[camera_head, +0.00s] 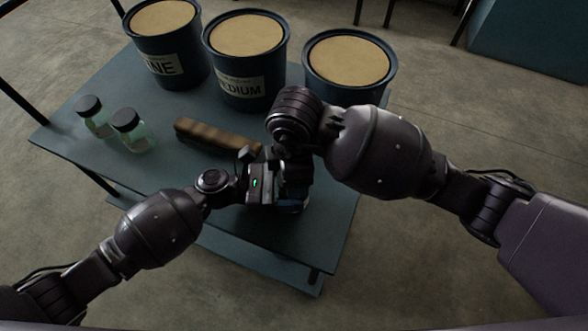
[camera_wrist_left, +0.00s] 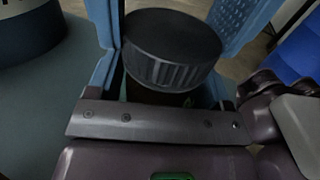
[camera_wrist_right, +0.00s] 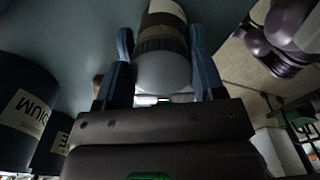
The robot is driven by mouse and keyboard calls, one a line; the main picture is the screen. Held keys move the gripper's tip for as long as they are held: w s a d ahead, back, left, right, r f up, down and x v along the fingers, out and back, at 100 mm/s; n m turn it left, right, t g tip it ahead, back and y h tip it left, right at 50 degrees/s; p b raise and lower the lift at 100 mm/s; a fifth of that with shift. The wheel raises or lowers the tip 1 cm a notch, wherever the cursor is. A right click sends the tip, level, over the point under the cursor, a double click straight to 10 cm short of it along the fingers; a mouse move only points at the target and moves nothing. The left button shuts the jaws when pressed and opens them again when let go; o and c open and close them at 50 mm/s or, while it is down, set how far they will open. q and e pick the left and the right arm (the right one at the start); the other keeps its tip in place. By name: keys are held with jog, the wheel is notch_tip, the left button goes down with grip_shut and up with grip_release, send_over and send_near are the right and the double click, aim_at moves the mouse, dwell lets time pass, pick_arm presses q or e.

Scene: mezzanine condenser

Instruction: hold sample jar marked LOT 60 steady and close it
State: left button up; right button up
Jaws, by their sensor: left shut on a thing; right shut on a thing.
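The sample jar (camera_wrist_right: 168,22) is dark brown with a cream label; no lettering on it is legible. Its ridged black lid (camera_wrist_left: 172,45) sits on top and shows a greyish face in the right wrist view (camera_wrist_right: 162,70). Below the lid, the jar body looks dark in the left wrist view (camera_wrist_left: 158,92). My left gripper (camera_head: 272,190) comes in from the left and is shut on the jar. My right gripper (camera_head: 291,203) points down from above, its fingers shut on either side of the lid. In the head view my right arm hides most of the jar. Whether the lid is tight cannot be told.
Two clear jars with black lids (camera_head: 92,112) (camera_head: 130,128) stand at the table's left. A brown block (camera_head: 215,136) lies just behind my grippers. Three dark blue tubs (camera_head: 165,55) (camera_head: 247,75) (camera_head: 348,65) stand along the back. The grey-blue table (camera_head: 85,150) is clear at front left.

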jog(key=o, duration=1)
jog(key=shift+c, duration=0.2)
jog(key=shift+r, duration=0.1)
notch_tip(320, 180, up, 12)
pick_arm(q)
jog(key=o, duration=1.7)
jog(key=shift+o, duration=0.2)
